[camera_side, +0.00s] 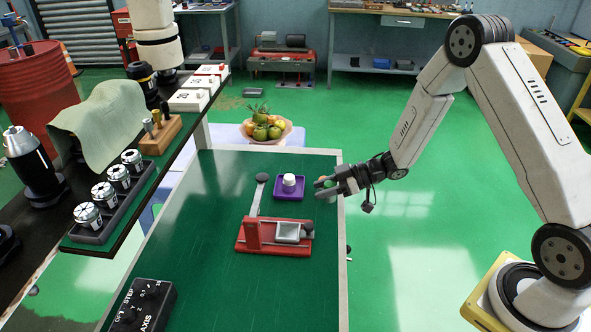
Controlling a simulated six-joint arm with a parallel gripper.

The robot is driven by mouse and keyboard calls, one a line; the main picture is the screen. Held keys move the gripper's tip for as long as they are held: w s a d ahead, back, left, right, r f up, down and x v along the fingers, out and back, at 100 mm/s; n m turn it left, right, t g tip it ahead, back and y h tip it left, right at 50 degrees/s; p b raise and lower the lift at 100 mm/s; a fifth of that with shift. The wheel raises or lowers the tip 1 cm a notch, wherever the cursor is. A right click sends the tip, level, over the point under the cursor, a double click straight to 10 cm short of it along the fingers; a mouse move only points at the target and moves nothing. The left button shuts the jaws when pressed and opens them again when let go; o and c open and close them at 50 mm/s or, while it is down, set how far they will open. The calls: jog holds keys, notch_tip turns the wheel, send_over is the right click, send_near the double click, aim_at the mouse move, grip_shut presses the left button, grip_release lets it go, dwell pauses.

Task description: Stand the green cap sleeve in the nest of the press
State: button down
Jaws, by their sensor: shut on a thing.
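My gripper (325,188) reaches in from the right over the green work surface's right edge, right of the purple tray. It is shut on the small green cap sleeve (329,183), which is mostly hidden by the fingers; its tilt is hard to tell. A small orange patch shows beside it. The red press (262,245) stands on the green surface, below and left of my gripper in the picture. Its pale square nest (289,231) looks empty. A lever (256,200) with a dark round knob rises from the press.
A purple tray (277,192) holding a white cylinder (290,180) sits between press and gripper. A black control box (145,305) stands at the front left. A dark shelf with a collet rack (118,212) runs along the left. The surface around the press is otherwise clear.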

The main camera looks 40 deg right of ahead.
aim_at(320, 208)
jog(key=shift+w+f, duration=0.3)
jog(key=shift+f, duration=0.1)
jog(key=shift+w+f, duration=0.1)
jog(key=shift+f, duration=1.25)
jog(key=shift+f, duration=0.2)
jog(key=shift+c, duration=1.5)
grip_release()
jog(key=v, duration=0.7)
jog(key=shift+s+d+r, duration=0.2)
jog(key=shift+s+d, duration=0.05)
